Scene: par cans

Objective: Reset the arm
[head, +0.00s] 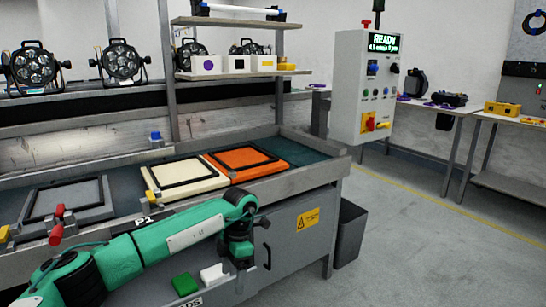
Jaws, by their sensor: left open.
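My left arm, green with dark joints, comes in from the lower left and reaches along the front of the workbench (335,166). Its dark left gripper (241,263) hangs down in front of the bench's grey cabinet, below the orange framed panel (240,165). The jaws are small and dark here; they are open, and I see nothing between them. My right gripper is not in view.
On the bench lie a cream panel (186,177) and a grey panel (68,200). A control box (362,92) reading READY stands at the bench's right end. A dark bin (349,235) is on the floor beside it. The floor to the right is clear.

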